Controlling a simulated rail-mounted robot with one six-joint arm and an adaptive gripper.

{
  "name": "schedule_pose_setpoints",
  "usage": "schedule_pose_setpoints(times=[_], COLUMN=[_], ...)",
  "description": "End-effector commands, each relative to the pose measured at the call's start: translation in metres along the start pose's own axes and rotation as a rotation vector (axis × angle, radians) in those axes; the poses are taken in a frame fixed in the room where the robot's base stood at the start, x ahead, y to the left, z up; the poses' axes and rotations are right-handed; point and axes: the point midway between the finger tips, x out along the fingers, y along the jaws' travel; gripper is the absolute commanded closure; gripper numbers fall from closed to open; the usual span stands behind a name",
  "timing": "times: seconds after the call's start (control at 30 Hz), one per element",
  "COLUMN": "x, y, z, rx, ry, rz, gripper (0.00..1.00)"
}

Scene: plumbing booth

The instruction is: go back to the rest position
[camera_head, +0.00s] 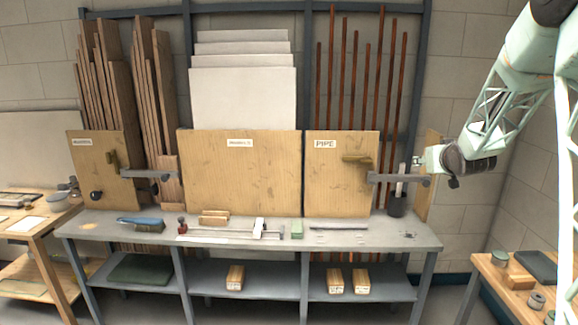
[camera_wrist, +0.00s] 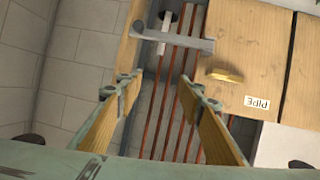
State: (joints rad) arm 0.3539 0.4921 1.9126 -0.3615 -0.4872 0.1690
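My gripper (camera_head: 418,162) is at the right in the head view, raised above the right end of the bench and near the grey bracket arm of the pipe bay. In the wrist view my gripper (camera_wrist: 160,88) shows two wood-toned fingers spread wide apart. Nothing is between them; only copper pipes and the wall show behind the gap. The wrist view looks upside down, with the PIPE label inverted.
The grey bracket (camera_head: 398,178) and a dark cup (camera_head: 397,206) are close to my gripper. The bench (camera_head: 350,240) holds a brush (camera_head: 140,222), clamp and small blocks. The PIPE board (camera_head: 340,180) stands behind. A side table (camera_head: 500,285) is at lower right.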

Motion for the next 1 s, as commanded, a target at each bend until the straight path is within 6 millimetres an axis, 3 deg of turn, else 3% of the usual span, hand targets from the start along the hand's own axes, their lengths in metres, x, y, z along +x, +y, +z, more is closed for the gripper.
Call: schedule_pose_setpoints(times=[0.4, 1.0], x=[-0.08, -0.205], y=[-0.032, -0.075], z=[-0.013, -0.004], rx=[-0.008, -0.011], ry=[-0.102, -0.257], rz=[0.013, 0.017], gripper=[0.65, 0.65])
